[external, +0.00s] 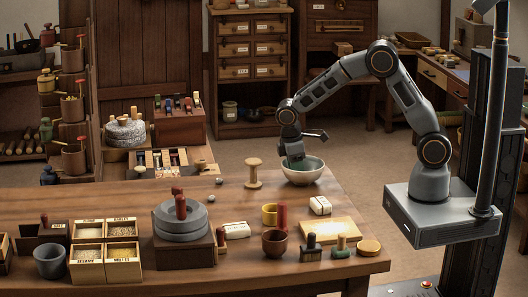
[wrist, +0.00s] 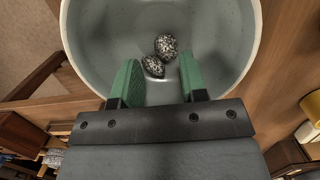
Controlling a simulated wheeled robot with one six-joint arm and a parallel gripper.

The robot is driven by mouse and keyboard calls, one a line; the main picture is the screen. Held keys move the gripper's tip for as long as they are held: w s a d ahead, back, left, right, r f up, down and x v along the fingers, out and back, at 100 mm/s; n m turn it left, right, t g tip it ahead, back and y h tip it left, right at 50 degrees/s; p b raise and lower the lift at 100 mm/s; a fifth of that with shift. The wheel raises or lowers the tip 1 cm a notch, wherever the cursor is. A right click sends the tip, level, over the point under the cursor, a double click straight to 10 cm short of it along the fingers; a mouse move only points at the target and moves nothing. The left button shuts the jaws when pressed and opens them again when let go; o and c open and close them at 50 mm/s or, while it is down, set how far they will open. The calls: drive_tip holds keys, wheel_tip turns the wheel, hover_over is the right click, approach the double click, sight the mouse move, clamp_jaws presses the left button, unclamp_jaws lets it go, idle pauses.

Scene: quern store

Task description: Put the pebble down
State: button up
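A wide bowl with a pale green inside (external: 304,178) stands near the far edge of the wooden table. In the wrist view, two black-and-white speckled pebbles (wrist: 166,46) (wrist: 153,66) lie close together in the bowl (wrist: 225,40). My gripper (external: 296,160) points down into the bowl. In the wrist view, the green fingers of my gripper (wrist: 160,68) are apart.
Two small round grey stones (external: 219,181) (external: 211,197) lie on the table (external: 120,200) left of the bowl. A wooden spool (external: 253,173) stands beside the bowl.

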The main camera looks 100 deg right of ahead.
wheel_tip(320, 180, up, 12)
drive_tip(key=w+p, duration=0.2)
drive_tip(key=s+a+r+t, duration=0.2)
drive_tip(key=s+a+r, duration=0.2)
drive_tip(key=s+a, duration=0.45)
drive_tip(key=s+a+f+t, duration=0.2)
drive_tip(key=s+a, duration=0.6)
drive_tip(key=a, duration=0.1)
drive_tip(key=shift+s+t, duration=0.3)
drive_tip(key=shift+t, duration=0.1)
wheel_tip(320, 180, up, 9)
drive_tip(key=p, duration=0.7)
drive_tip(key=shift+s+t, duration=0.15)
drive_tip(key=shift+t, duration=0.15)
drive_tip(key=shift+a, duration=0.1)
idle(3.6)
